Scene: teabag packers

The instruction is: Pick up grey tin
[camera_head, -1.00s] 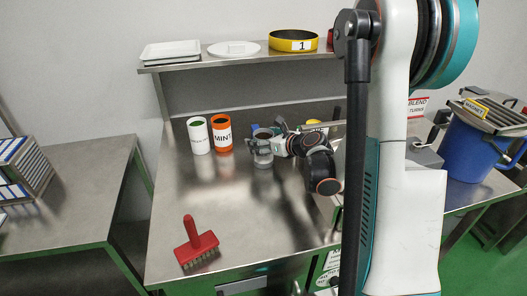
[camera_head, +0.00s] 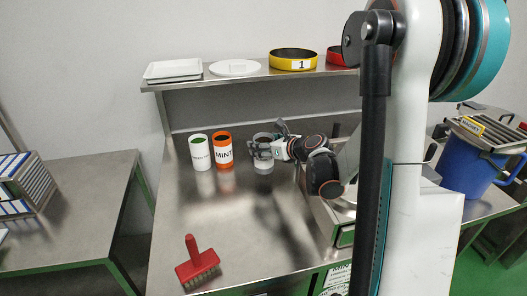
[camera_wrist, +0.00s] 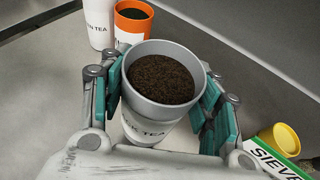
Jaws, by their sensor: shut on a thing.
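The grey tin (camera_wrist: 163,80) is full of dark loose tea and has a white label ending in "CK TEA". In the wrist view it sits upright between the teal finger pads of my gripper (camera_wrist: 165,108), which is shut on it. In the head view my gripper (camera_head: 262,149) reaches in from the right and covers the tin's middle. The lower part of the tin (camera_head: 264,167) shows under the fingers. A gap between its base and the table is hard to make out.
An orange mint tin (camera_head: 222,153) and a white tin (camera_head: 200,155) stand close left of the grey tin. A shelf (camera_head: 222,82) with trays and pans runs behind. A red brush (camera_head: 197,262) lies at the front left. A "SIEVE" label (camera_wrist: 272,163) is at right.

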